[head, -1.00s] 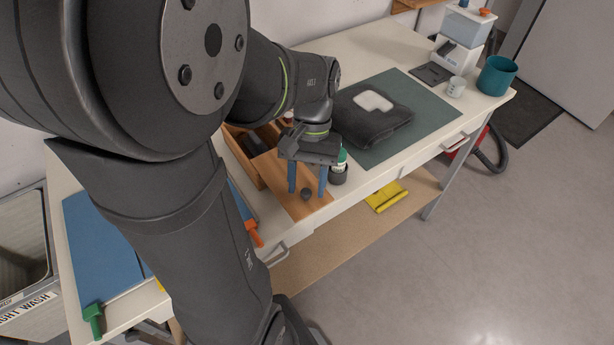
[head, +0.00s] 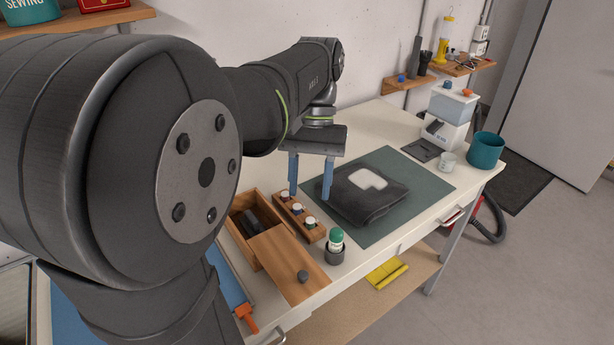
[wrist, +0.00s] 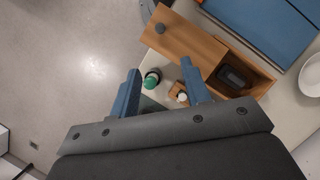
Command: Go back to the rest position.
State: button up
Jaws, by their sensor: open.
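My gripper (head: 310,174) is open, with two blue fingers apart and nothing between them. In the head view it hangs above the table, over the area of the small wooden rack and the left edge of the folded dark garment. In the wrist view its fingers (wrist: 160,88) point toward the wooden box and the green-capped bottle, both well below. The wooden box (head: 262,262) has its lid (head: 287,262) slid partly off toward the front, and a dark item lies inside. The rest position itself is not marked in view.
A rack (head: 297,215) of small bottles and a green-capped bottle (head: 336,240) in a dark cup stand beside the box. The dark garment (head: 365,190) lies on a green mat (head: 425,188). A teal pot (head: 485,150) and white mug (head: 447,160) stand at right.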

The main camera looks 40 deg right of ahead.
aim_at(302, 273)
jog(key=shift+r, duration=0.25)
jog(key=shift+f, duration=0.1)
dwell(0.3)
jog(key=x, duration=1.7)
jog(key=shift+f, duration=0.2)
jog(key=shift+w, duration=0.2)
jog(key=shift+r, duration=0.1)
